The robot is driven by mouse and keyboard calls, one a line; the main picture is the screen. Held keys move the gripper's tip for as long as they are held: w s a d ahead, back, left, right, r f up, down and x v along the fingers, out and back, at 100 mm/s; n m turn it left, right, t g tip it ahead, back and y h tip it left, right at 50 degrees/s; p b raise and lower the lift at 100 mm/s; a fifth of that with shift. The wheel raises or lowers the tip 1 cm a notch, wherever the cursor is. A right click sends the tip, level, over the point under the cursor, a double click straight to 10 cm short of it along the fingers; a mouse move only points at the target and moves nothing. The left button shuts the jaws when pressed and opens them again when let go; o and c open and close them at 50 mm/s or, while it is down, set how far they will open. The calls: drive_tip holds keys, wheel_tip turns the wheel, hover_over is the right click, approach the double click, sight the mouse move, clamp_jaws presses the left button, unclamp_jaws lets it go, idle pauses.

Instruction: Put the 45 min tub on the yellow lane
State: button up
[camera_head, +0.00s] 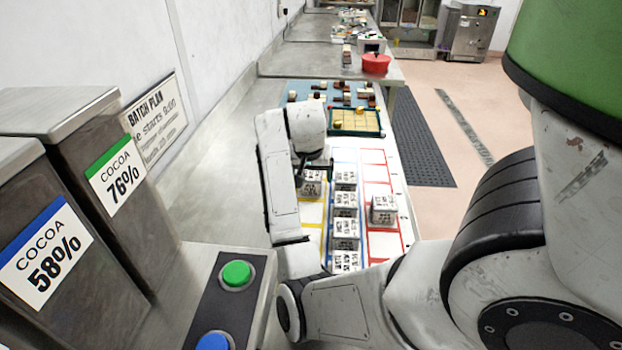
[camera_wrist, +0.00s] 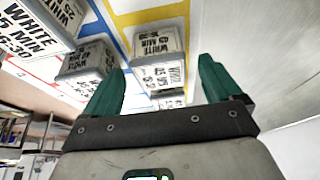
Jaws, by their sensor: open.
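A pale grey tub (camera_wrist: 160,52) with a white label that seems to read 45 MIN stands on the yellow lane (camera_wrist: 138,14). In the head view this tub (camera_head: 311,188) is partly hidden by my arm. My gripper (camera_wrist: 162,72) is open, with its green fingertips to either side of the tub in the wrist view. I see a gap between each finger and the tub. I cannot tell how far the fingers reach along it. In the head view my gripper (camera_head: 317,178) is just above or at the tub.
Several similar tubs (camera_head: 345,226) line the blue lane just right of the yellow lane. One tub (camera_head: 384,209) stands on the red lane. A mould tray (camera_head: 355,121) lies beyond the lanes. Cocoa bins (camera_head: 132,190) and a green button (camera_head: 237,273) are at left.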

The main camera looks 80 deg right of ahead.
drive_tip(key=shift+v, duration=2.25)
